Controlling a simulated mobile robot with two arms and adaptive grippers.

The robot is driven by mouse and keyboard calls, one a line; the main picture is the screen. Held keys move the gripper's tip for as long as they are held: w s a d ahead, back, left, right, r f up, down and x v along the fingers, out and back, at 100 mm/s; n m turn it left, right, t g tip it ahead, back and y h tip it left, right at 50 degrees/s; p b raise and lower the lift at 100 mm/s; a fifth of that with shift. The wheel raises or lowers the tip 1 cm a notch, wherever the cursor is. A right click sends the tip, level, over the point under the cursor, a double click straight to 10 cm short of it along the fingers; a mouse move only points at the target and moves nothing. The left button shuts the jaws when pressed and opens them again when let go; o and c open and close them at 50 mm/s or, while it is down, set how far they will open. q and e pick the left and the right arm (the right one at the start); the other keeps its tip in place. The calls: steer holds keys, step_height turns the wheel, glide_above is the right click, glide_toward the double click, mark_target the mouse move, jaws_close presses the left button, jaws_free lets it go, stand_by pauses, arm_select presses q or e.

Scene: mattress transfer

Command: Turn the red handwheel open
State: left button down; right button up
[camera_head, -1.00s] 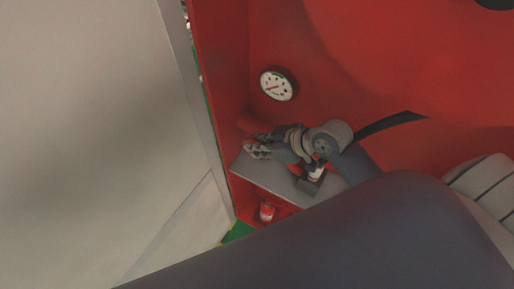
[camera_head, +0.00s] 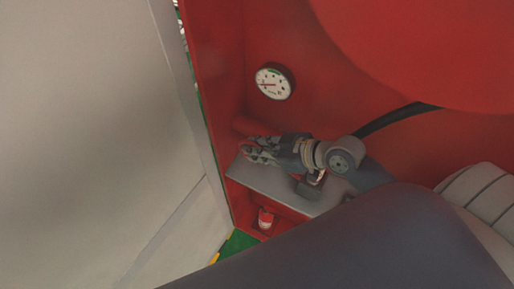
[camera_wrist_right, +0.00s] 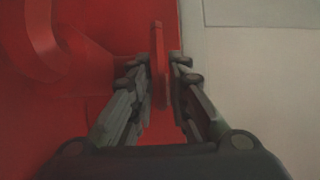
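The red handwheel (camera_wrist_right: 161,75) shows nearly edge-on in the right wrist view, as a thin red rim between my right gripper's fingers (camera_wrist_right: 162,80). The fingers come together close on both sides of the rim and appear shut on it. In the head view my right gripper (camera_head: 257,149) is at the red panel, above a grey ledge. There, a red rounded piece (camera_head: 247,127) shows just behind its fingers, and the rest of the wheel is hidden. My left gripper is not in view.
A round white gauge (camera_head: 273,82) sits on the red panel above the gripper. The grey ledge (camera_head: 270,187) is below, with a small red-and-white item (camera_head: 265,218) under it. A pale wall (camera_head: 90,130) fills the left. A dark hose (camera_head: 395,118) runs right.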

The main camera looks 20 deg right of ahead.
steer(key=shift+o, duration=0.8)
steer(key=shift+r, duration=0.15)
step_height(320, 180, up, 10)
steer(key=shift+f, duration=0.15)
